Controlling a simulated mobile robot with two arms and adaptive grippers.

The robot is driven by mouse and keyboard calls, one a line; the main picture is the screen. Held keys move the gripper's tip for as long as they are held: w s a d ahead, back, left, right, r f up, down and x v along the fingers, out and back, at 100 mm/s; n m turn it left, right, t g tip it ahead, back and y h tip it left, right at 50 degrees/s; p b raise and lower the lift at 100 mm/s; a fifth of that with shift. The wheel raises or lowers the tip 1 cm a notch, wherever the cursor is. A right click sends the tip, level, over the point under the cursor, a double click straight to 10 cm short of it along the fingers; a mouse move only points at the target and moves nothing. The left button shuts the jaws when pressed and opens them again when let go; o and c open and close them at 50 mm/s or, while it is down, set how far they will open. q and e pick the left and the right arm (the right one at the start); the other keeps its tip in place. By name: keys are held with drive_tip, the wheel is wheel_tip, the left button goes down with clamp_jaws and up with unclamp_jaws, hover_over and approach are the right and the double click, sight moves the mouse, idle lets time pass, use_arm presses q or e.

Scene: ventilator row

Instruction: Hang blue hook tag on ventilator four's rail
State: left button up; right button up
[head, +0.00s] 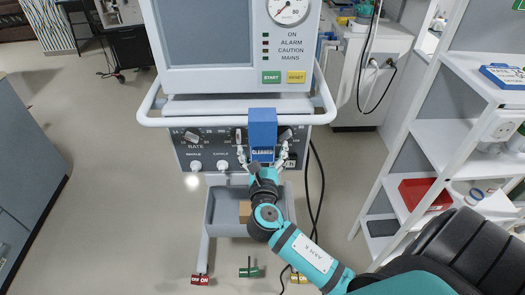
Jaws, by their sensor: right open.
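The blue hook tag (263,128) is at the white rail (190,121) of the ventilator (215,80), a little right of the rail's middle. Its blue top covers part of the rail, and its lettered lower face hangs upright in front of the control panel. My right gripper (262,156) is open at the tag's lower part, with one finger on each side of it. Whether a finger still touches the tag is hard to tell. The hook's underside is hidden. My left gripper is out of view.
A grey tray (222,214) with a brown block sits below the panel. Red (201,280) and green (249,271) pedal tags are at the floor. A white shelf (440,135) with a red bin (424,194) stands right. Floor at left is free.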

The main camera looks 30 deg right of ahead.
drive_tip(key=v, duration=1.2)
wheel_tip(320, 180, down, 21)
drive_tip(key=a+m+g+y, duration=0.2)
drive_tip(key=m+g+y, duration=0.1)
drive_tip(key=y, duration=0.1)
drive_tip(key=s+a+f+m+g+y, duration=0.1)
drive_tip(key=s+f+m+g+y, duration=0.4)
drive_tip(key=f, duration=1.2)
drive_tip(key=s+f+m+g, duration=0.2)
drive_tip(key=s+f+m, duration=0.4)
drive_tip(key=s, duration=0.3)
drive_tip(key=s+f+m+g, duration=0.2)
drive_tip(key=s+f+m, duration=0.3)
drive_tip(key=s, duration=0.5)
drive_tip(key=s+f+m+g, duration=0.2)
drive_tip(key=s+f+m, duration=0.4)
drive_tip(key=s+m, duration=0.2)
drive_tip(key=shift+s+d+f+y, duration=0.35)
drive_tip(key=shift+s+d+y, duration=0.1)
drive_tip(key=shift+s, duration=0.5)
